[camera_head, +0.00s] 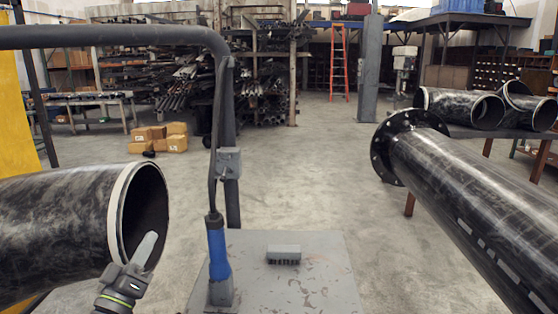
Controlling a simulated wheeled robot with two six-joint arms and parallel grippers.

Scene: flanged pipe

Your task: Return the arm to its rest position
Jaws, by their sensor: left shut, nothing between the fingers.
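My left gripper (145,250) is at the lower left, in front of the open end of a large dark pipe (60,225) with a pale rim. Its fingers are together with nothing between them. They point up and overlap the pipe's dark mouth; I cannot tell whether they touch it. My right gripper is not in view. On the right, a long dark pipe (470,195) runs toward the lower right corner, with a bolt-hole flange (385,150) at its far end.
A grey table (325,285) holds a grey block (284,254) and a blue-handled tool (217,255). A bent post (232,190) rises behind. Cardboard boxes (160,137), a red ladder (339,62) and shorter pipes (460,105) stand farther back. The middle floor is clear.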

